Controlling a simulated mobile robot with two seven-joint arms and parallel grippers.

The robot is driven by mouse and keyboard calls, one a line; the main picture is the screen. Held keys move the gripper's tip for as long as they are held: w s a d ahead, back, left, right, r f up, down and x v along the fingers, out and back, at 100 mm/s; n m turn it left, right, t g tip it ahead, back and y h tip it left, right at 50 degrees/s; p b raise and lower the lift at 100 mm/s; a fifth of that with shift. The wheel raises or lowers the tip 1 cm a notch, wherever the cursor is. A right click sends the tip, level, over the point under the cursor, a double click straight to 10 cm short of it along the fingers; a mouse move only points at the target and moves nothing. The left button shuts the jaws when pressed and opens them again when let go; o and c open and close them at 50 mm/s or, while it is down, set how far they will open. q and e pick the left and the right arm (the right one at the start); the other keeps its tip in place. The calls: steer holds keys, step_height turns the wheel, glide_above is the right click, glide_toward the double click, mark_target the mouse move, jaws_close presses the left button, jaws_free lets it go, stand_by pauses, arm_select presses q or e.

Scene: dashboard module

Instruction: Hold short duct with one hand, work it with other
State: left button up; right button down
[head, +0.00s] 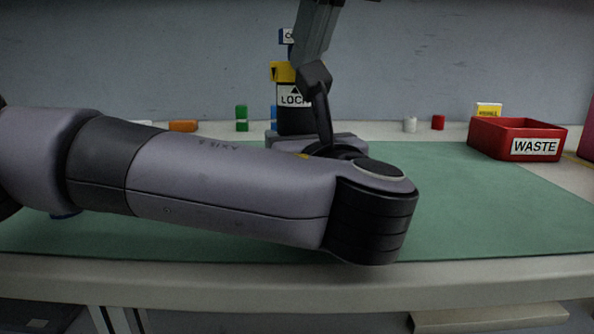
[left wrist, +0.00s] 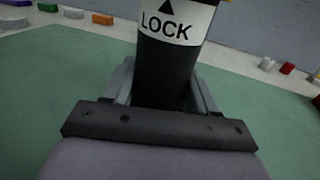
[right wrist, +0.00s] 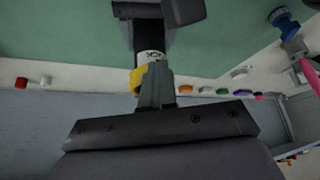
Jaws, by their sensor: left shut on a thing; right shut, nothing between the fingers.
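The short duct stands upright on the green mat (head: 480,200) as a black cylinder with a white LOCK label (head: 293,96) and a yellow part (head: 282,72) above it. My left gripper (left wrist: 164,88) is shut on the duct's black lower body (left wrist: 163,65), one finger on each side. In the head view my left arm hides most of this grip. My right gripper (right wrist: 157,75) is shut and empty beside the yellow part (right wrist: 136,80). Whether it touches the duct cannot be told. The label shows upside down in the right wrist view.
A red WASTE bin (head: 515,138) stands at the back right. Small parts stand along the back edge, among them a green block (head: 241,118), an orange piece (head: 183,126), a white cylinder (head: 410,125) and a red cylinder (head: 438,122). The mat's right side is clear.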

steer(key=d, duration=0.1)
steer(key=w+d, duration=0.1)
steer(key=shift+w+d, duration=0.25)
steer(key=shift+d, duration=0.1)
stand_by(0.4)
steer(key=shift+w+d, duration=0.25)
steer(key=shift+w, duration=0.05)
stand_by(0.4)
arm_select(q)
steer(key=shift+s, duration=0.1)
arm_select(e)
step_height(320, 180, up, 6)
steer(key=shift+s+d, duration=0.25)
steer(key=shift+s, duration=0.1)
stand_by(0.5)
arm_select(q)
steer(key=o, duration=1.5)
